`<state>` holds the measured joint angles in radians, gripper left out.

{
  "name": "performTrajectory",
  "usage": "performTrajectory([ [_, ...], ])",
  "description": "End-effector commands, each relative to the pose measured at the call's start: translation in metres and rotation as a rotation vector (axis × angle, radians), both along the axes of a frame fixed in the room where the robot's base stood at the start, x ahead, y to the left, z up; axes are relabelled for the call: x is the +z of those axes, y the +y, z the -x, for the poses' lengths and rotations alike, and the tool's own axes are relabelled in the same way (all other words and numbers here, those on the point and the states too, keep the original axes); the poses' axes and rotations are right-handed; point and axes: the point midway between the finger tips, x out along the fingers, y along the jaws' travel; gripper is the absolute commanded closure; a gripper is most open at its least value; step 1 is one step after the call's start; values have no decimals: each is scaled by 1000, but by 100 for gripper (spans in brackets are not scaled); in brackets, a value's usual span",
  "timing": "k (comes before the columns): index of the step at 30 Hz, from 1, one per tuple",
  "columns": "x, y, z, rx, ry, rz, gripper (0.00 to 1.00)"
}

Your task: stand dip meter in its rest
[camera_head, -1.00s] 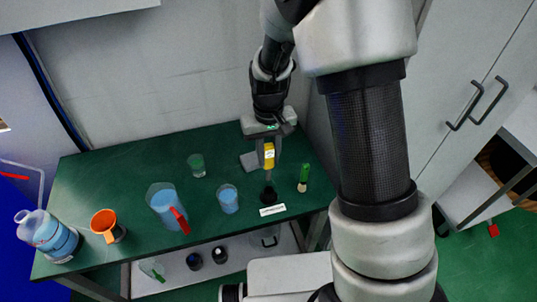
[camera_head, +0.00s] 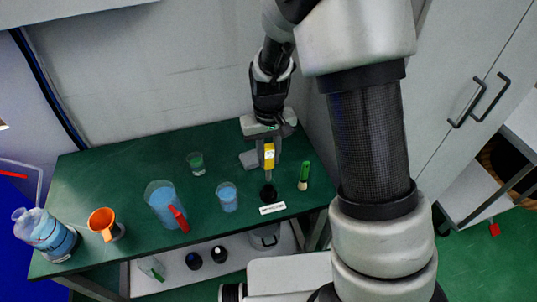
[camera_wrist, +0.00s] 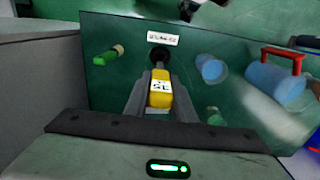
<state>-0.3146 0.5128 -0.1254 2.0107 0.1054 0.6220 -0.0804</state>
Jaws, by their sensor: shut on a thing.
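A white name label (camera_head: 272,208) lies in front of the rest.
Farther left are a blue jug (camera_head: 161,204) with a red handle, a small green-filled beaker (camera_head: 196,164), an orange funnel (camera_head: 102,222) and a large bottle (camera_head: 47,236).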

Motion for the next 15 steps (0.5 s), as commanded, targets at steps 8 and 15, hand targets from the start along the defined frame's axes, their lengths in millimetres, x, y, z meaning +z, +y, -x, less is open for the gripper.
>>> performTrajectory([
  [8,-8,0,0,0,0,0,100],
  [15,-14,0,0,0,1,0,100],
])
